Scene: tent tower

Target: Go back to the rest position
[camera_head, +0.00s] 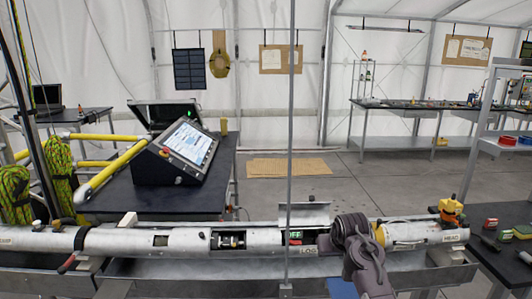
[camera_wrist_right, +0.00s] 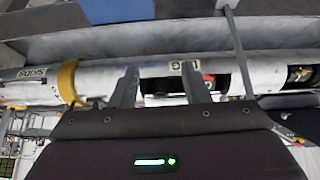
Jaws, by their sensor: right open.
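A long white tube (camera_head: 120,242) lies level across the front of the head view, with LOG and HEAD labels and cut-out windows. My right gripper (camera_head: 332,243) is over the tube, between the window with a green OFF label (camera_head: 294,235) and the yellow ring (camera_head: 380,235). In the right wrist view my right gripper (camera_wrist_right: 160,87) has its two fingers apart, with nothing held between them. The tube (camera_wrist_right: 110,75) runs behind the fingers there, and its yellow ring (camera_wrist_right: 68,82) is to the left. I cannot tell whether the fingertips touch the tube. My left gripper is not in view.
A thin upright pole (camera_head: 290,130) stands in front of the tube. A console with a lit screen (camera_head: 190,143) sits on a dark table (camera_head: 150,200) behind it. A yellow-orange device (camera_head: 451,210) is near the tube's right end. Open floor (camera_head: 350,185) lies beyond.

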